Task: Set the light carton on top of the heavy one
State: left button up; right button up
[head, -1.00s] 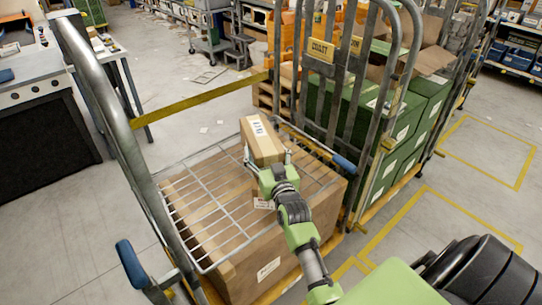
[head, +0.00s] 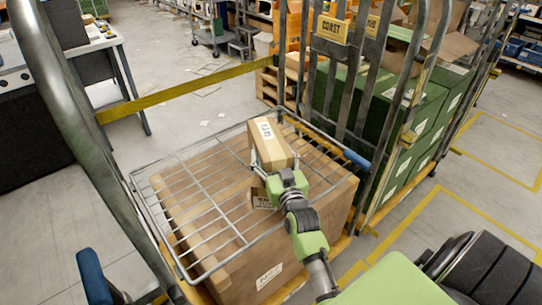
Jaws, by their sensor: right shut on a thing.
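A small light-brown carton (head: 270,138) with a white label on top is in my right gripper (head: 274,163). The gripper's two fingers are on either side of its near end. The carton is over the back right of a wire shelf (head: 196,205); whether it touches the wires I cannot tell. A large brown carton (head: 245,258), the likely heavy one, stands below the shelf inside a roll cage, with a white label low on its near face. The wires cross above its top. My left gripper is not in view.
The cage's steel side frames (head: 75,110) rise at left and right, and a yellow strap (head: 185,90) spans the back. Open floor (head: 500,215) with yellow lines lies at the right.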

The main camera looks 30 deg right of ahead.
jog(key=shift+s+r, duration=0.1)
jog(key=shift+r, duration=0.05)
jog(key=o, duration=1.5)
jog(key=shift+f, duration=0.2)
